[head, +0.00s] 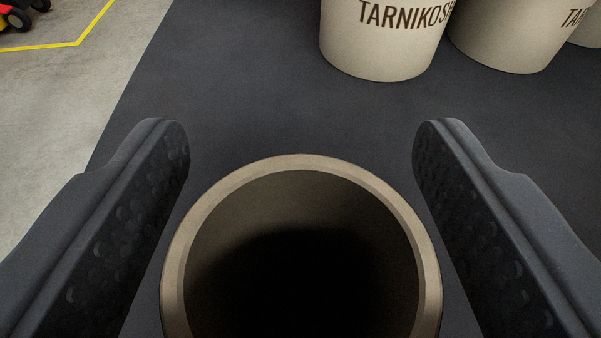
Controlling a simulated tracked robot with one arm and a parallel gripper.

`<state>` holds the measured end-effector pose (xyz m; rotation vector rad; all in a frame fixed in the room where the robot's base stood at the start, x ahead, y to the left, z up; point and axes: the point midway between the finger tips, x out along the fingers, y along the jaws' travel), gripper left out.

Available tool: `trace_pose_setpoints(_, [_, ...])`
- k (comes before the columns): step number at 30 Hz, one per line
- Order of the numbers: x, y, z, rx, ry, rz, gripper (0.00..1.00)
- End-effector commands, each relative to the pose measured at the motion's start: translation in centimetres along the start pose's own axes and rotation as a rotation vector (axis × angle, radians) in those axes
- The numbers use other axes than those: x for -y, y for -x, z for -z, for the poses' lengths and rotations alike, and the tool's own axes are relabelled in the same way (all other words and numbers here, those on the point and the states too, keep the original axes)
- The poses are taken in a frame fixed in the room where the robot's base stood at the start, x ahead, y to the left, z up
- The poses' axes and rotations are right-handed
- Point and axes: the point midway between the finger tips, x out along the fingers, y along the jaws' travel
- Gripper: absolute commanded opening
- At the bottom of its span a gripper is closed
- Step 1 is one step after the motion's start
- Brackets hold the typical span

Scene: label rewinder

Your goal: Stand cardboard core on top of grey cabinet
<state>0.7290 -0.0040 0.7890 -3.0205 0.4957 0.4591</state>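The cardboard core (300,163) is a brown hollow tube, seen from above with its open end toward the camera in the head view. Its lower part is cut off by the bottom of the picture. My gripper (301,145) is open, with one dark padded finger on each side of the core. A dark gap shows between each fingertip and the core's rim; lower down I cannot tell whether the fingers touch it. A dark grey flat surface (240,90) lies beneath; I cannot tell whether it is the grey cabinet's top.
A beige container marked TARNIKOS (385,50) stands beyond the core at the upper right, with a similar one (505,40) beside it. The dark surface ends at the left; concrete floor (60,110) with a yellow line (40,47) shows past it.

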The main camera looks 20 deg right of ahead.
Motion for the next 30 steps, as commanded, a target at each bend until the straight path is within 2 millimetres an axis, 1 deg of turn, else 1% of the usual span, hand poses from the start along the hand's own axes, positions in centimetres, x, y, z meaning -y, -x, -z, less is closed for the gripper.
trace_pose_setpoints(6, [0.0,0.1,0.2,-0.001,0.000,0.000,0.63])
trace_pose_setpoints(11, [0.1,1.6,0.3,0.001,0.000,0.003,0.63])
trace_pose_setpoints(24, [0.2,9.2,0.4,0.000,-0.001,0.004,0.63])
trace_pose_setpoints(27, [0.2,10.6,0.2,0.002,0.000,0.004,0.63])
trace_pose_setpoints(30, [0.2,11.5,0.2,0.000,0.000,0.003,0.63])
